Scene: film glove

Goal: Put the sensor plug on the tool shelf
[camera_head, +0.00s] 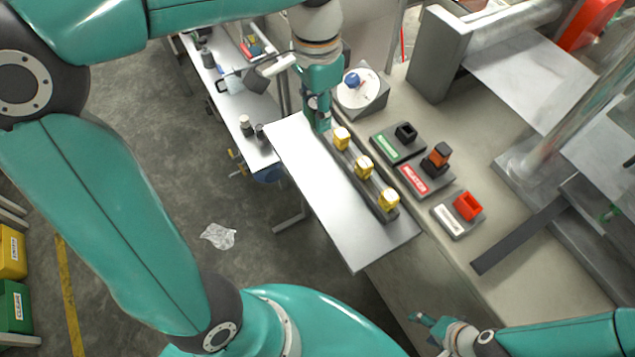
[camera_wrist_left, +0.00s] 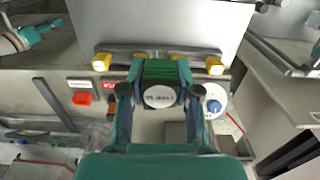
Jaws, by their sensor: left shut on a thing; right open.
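My left gripper (camera_head: 319,108) is at the far end of a pale metal shelf (camera_head: 335,205), beside a dark rail. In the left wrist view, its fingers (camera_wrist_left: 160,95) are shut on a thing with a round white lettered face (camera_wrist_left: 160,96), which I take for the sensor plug. A green ribbed part shows just above that face. In the head view the held thing is mostly hidden by the gripper. I cannot tell whether it touches the shelf. My right gripper (camera_head: 432,328) is open and empty at the lower right, apart from the shelf.
Labelled plates hold a black piece (camera_head: 405,132), an orange-black piece (camera_head: 437,158) and a red piece (camera_head: 467,206). A round dial with a blue knob (camera_head: 353,81) stands near my left gripper. The shelf's middle is clear.

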